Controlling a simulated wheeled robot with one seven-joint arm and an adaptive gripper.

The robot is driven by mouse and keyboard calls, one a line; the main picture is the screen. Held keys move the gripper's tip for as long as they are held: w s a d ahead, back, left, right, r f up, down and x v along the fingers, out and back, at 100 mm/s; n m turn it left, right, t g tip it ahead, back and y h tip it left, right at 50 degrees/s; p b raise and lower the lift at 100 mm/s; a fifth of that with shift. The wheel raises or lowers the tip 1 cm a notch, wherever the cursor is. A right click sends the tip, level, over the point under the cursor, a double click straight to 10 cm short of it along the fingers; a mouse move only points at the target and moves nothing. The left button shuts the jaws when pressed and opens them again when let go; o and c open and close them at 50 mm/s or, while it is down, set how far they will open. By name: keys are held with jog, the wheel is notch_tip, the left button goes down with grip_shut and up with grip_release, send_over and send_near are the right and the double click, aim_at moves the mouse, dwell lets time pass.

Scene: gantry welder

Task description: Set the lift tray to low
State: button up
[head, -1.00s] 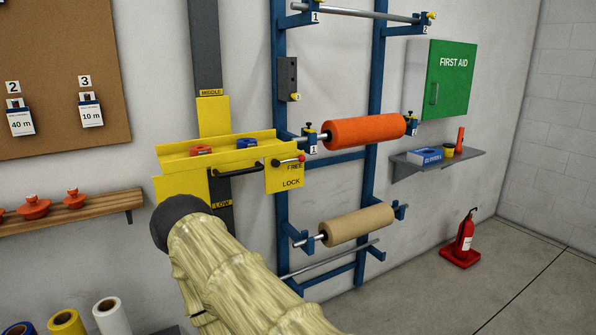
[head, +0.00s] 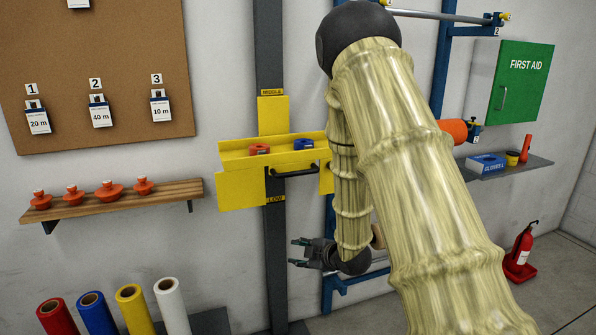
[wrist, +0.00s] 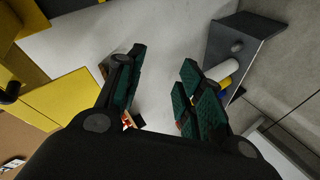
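The yellow lift tray (head: 240,190) hangs on a dark vertical rail, between the MIDDLE label (head: 271,92) and the LOW label (head: 276,198). A red and a blue item sit in it. Its black handle (head: 295,173) is on the front. The tray's right part, with the lock lever, is hidden behind my arm. My gripper (head: 298,252) is open and empty, below the tray and in front of the rail, pointing left. In the wrist view, the open fingers (wrist: 158,90) hold nothing, and yellow tray panels (wrist: 65,100) show at the left.
A blue rack with rolls is partly hidden by my arm. A wooden shelf (head: 125,194) with orange-red knobbed items is at left. Several coloured rolls (head: 128,297) stand below it. A first aid cabinet (head: 520,82) and a fire extinguisher (head: 520,248) are at right.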

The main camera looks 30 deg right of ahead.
aim_at(300, 174)
jog(key=w+d+r+n+t+y+p, duration=0.1)
jog(key=d+r+n+t, duration=0.2)
jog(key=r, duration=0.8)
jog(key=w+d+r+n+t+p, duration=0.1)
jog(key=d+r+n, duration=0.2)
jog(key=d+r, duration=0.5)
jog(key=w+a+p, duration=0.1)
jog(key=w, duration=0.2)
jog(key=w+a+p, duration=0.1)
jog(key=w, duration=0.3)
jog(key=w+a+p, duration=0.1)
jog(key=w+a, duration=0.1)
jog(key=w, duration=0.1)
jog(key=shift+w+r, duration=0.15)
jog(key=shift+w, duration=0.15)
grip_shut()
